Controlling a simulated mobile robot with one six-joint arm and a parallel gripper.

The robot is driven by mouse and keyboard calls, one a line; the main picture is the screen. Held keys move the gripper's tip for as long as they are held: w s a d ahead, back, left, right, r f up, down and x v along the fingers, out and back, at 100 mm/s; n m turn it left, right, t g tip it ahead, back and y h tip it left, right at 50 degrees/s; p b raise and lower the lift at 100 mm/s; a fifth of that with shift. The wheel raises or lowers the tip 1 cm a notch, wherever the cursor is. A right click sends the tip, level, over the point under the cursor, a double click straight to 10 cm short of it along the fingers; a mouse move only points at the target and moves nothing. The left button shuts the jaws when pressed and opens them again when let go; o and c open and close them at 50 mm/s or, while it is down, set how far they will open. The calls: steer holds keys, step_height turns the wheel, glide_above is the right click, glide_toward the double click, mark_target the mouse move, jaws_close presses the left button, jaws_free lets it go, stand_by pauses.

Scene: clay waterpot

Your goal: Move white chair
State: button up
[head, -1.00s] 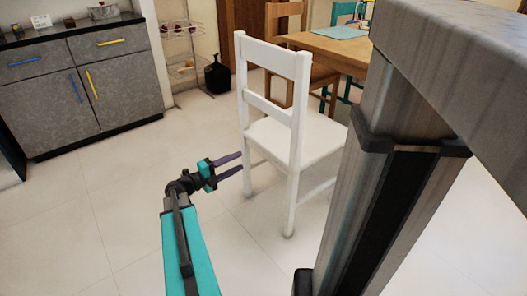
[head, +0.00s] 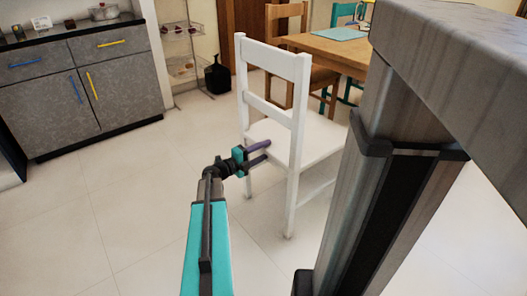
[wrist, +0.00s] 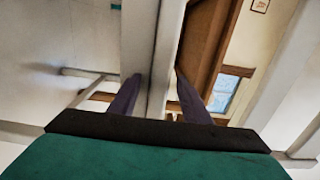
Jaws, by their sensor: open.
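The white chair (head: 272,58) stands upright in the middle of the head view, its back towards me and its seat beyond. My gripper (head: 267,151) is open, at about seat height by the lower part of the chair's back. Its two purple fingers point right and overlap the seat region between the back posts. In the wrist view, a white upright part of the chair (wrist: 164,50) runs between the open fingers (wrist: 157,88). I cannot tell whether either finger touches it.
A wooden table (head: 345,52) with a brown chair (head: 285,20) stands behind the white chair. A grey cabinet (head: 85,80) is at the back left, with a wire rack (head: 183,30) and a black container (head: 217,78) beside it. Floor at left is clear.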

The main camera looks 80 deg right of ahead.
steer(key=shift+s+d, duration=0.35)
jaws_close()
stand_by(1.3)
